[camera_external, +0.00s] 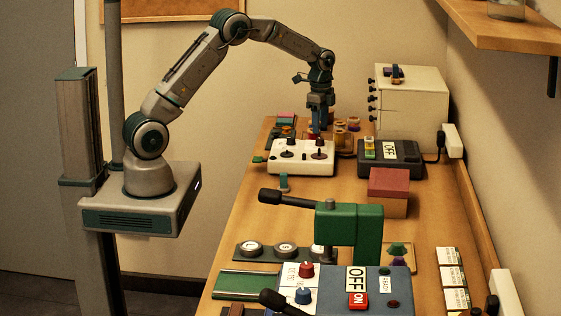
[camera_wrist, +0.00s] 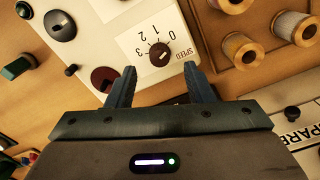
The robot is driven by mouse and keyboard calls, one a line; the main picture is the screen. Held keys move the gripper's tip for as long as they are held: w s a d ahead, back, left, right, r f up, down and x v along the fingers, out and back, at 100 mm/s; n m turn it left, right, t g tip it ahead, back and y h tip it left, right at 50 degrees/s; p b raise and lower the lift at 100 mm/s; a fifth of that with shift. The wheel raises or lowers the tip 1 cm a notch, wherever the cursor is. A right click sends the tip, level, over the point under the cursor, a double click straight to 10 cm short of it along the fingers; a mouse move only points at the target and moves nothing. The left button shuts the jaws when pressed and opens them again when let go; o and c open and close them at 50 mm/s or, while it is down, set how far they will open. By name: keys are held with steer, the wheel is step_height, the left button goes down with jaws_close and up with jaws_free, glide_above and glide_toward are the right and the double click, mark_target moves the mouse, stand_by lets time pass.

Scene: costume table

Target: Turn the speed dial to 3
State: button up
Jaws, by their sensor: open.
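The speed dial (camera_wrist: 158,54) is a small dark round knob on a white panel, beside a printed scale of 0, 1, 2, 3 and the word SPEED. The pale mark on the knob is too small to read surely against the scale. My gripper (camera_wrist: 160,82) is open and empty, its two fingers on either side of the space just below the dial in the wrist view. In the external view my gripper (camera_external: 317,130) points down at the far edge of the white control box (camera_external: 300,168). The dial cannot be made out clearly there.
A dark red knob (camera_wrist: 104,78) and a black-based switch (camera_wrist: 60,25) sit near the dial. A wooden rack with spools (camera_wrist: 240,47) stands close to the right. A black box with an OFF label (camera_external: 392,160) is right of the control box.

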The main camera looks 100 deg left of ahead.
mark_target(320, 142)
steer(key=shift+f+p, duration=0.35)
steer(key=shift+f, duration=1.85)
steer(key=shift+c, duration=0.3)
steer(key=c, duration=0.9)
steer(key=shift+c, duration=0.2)
